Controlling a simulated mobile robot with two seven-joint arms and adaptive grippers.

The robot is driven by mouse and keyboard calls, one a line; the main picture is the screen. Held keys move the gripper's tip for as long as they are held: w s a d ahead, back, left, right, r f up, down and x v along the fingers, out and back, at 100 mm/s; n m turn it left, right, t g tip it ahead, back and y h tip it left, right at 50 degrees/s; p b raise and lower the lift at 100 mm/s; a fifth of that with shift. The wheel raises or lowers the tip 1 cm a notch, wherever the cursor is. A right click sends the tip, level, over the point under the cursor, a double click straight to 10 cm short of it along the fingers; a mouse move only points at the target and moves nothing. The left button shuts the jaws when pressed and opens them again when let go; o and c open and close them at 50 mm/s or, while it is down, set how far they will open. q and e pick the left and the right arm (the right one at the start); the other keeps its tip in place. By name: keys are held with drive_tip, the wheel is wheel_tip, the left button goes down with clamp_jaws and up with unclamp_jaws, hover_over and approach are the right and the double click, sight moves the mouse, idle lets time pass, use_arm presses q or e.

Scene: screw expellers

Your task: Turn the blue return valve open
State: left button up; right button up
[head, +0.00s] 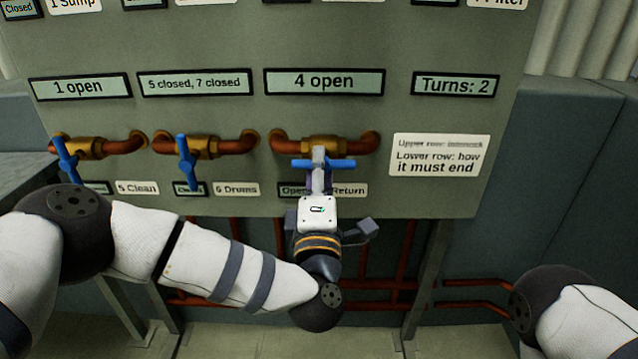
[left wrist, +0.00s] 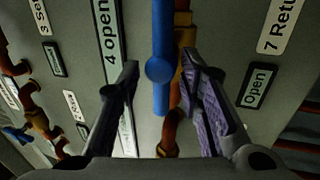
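The blue return valve handle (head: 342,164) lies level, in line with its copper pipe, third from the left on the panel. The small display beside its Return label reads "Open" (head: 293,190). My left gripper (head: 318,165) is right in front of this valve. In the left wrist view, the blue handle (left wrist: 162,40) passes between the two fingers of the left gripper (left wrist: 160,75). The fingers are apart, with a gap visible on each side of the handle. My right gripper is out of view; only part of the right arm shows at lower right.
Two other blue valve handles, 5 Clean (head: 66,160) and 6 Drums (head: 186,161), stand steep to the left. Displays above read "1 open", "5 closed, 7 closed", "4 open" and "Turns: 2" (head: 455,86). Red pipes (head: 400,290) run below the panel (head: 420,220).

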use_arm(q)
drive_tip(key=v, duration=1)
drive_tip(key=shift+s, duration=0.2)
drive_tip(key=shift+d, duration=0.1)
